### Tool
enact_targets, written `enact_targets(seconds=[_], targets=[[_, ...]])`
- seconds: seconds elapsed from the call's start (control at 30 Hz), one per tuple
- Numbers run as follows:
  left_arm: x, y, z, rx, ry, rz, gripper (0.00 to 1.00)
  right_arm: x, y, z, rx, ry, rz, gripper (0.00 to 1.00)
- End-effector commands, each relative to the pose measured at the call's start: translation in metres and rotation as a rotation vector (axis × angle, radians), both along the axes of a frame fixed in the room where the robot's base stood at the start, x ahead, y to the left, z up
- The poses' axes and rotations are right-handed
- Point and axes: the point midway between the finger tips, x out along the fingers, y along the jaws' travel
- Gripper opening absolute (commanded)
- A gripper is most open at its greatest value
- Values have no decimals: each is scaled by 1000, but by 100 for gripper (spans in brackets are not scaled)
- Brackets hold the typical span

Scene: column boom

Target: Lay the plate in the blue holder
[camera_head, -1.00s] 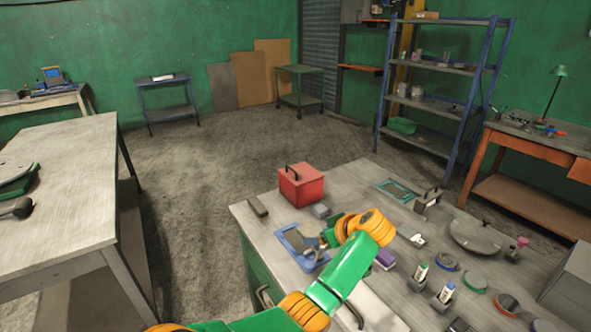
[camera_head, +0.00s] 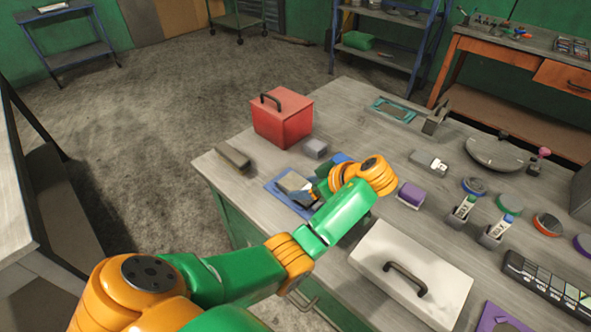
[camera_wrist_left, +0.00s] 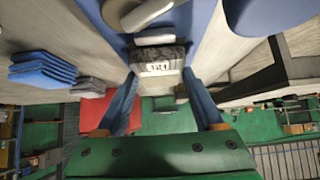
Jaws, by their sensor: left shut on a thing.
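The blue holder (camera_head: 271,183) lies on the workbench near its left edge in the head view, partly covered by my left gripper. My left gripper (camera_head: 309,197) is low over the holder, its fingers partly hidden by my wrist. In the left wrist view its two blue fingers (camera_wrist_left: 160,72) are closed on a dark grey, marked piece, which appears to be the plate (camera_wrist_left: 158,54). A blue surface (camera_wrist_left: 190,14), likely the holder, is just beyond it. Whether the plate touches the holder cannot be told. My right gripper is not in view.
A red box (camera_head: 283,118) stands behind the holder, with a small grey block (camera_head: 315,148) and a dark bar (camera_head: 232,156) nearby. A purple block (camera_head: 411,194) and a white case with a black handle (camera_head: 440,278) lie to the right. A teal tray (camera_head: 381,103) is farther back.

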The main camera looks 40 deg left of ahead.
Motion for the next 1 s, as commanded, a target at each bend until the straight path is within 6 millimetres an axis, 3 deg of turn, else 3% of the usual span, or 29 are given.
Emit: enact_targets(seconds=[0.03,0.43,0.47,0.53,1.0], targets=[[-1,-4,-6,1,-2,1,0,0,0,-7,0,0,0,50],[-2,-6,-8,2,-2,3,0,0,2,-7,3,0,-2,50],[-2,-6,-8,0,0,3,78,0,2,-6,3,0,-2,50],[-2,-6,-7,0,0,3,96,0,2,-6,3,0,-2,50],[-1,-4,0,0,-1,2,99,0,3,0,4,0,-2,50]])
